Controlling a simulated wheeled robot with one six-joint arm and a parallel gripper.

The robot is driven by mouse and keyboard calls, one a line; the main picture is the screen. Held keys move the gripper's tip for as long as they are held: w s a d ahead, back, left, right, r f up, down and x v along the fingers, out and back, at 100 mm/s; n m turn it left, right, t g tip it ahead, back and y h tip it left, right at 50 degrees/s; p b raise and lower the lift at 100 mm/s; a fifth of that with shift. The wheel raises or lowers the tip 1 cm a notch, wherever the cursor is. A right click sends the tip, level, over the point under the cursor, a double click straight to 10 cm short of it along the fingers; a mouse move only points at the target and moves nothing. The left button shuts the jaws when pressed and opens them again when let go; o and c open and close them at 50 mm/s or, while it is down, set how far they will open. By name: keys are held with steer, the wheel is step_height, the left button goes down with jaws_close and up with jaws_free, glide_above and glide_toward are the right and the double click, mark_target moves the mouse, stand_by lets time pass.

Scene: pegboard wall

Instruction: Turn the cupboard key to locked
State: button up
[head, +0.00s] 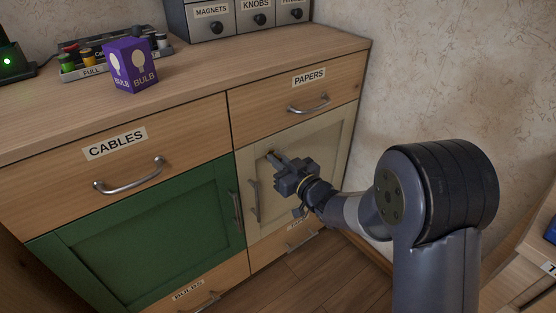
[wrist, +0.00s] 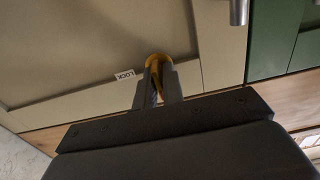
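The cream cupboard door (head: 305,150) is closed, below the PAPERS drawer. My gripper (head: 272,156) reaches its upper left corner, where a small brass part of the key and lock (head: 269,153) shows at the fingertips. In the wrist view, my gripper (wrist: 158,72) has its two fingers close together at the brass key (wrist: 156,59), with a narrow gap between them. They look shut on it. The fingers hide most of the key, so its turn angle cannot be read. A LOCK label (wrist: 124,75) is on the door beside it.
A green door (head: 150,230) is to the left, with the CABLES drawer (head: 120,160) above. Metal handles (head: 253,200) stick out near my gripper. A purple bulb box (head: 130,65) stands on the top. The wall is at the right.

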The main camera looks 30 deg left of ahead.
steer(key=shift+r+m+p, duration=0.1)
steer(key=shift+m+p, duration=0.2)
steer(key=shift+m, duration=0.1)
jaws_close()
steer(key=m+p, duration=0.1)
steer(key=m, duration=0.1)
steer(key=shift+m+p, duration=0.4)
steer(key=m+p, duration=0.2)
steer(key=m, duration=0.3)
steer(key=shift+w+d+m+p, duration=0.1)
steer(key=shift+w+m+p, duration=0.05)
steer(key=shift+m+p, duration=0.2)
steer(key=m+p, duration=0.1)
steer(key=m, duration=0.1)
steer(key=m+p, duration=0.1)
steer(key=m, duration=0.2)
steer(key=m+p, duration=0.1)
steer(key=m, duration=0.2)
steer(key=shift+f+m+p, duration=0.25)
steer(key=shift+p, duration=0.05)
steer(key=o, duration=0.5)
jaws_free()
steer(key=shift+o, duration=0.2)
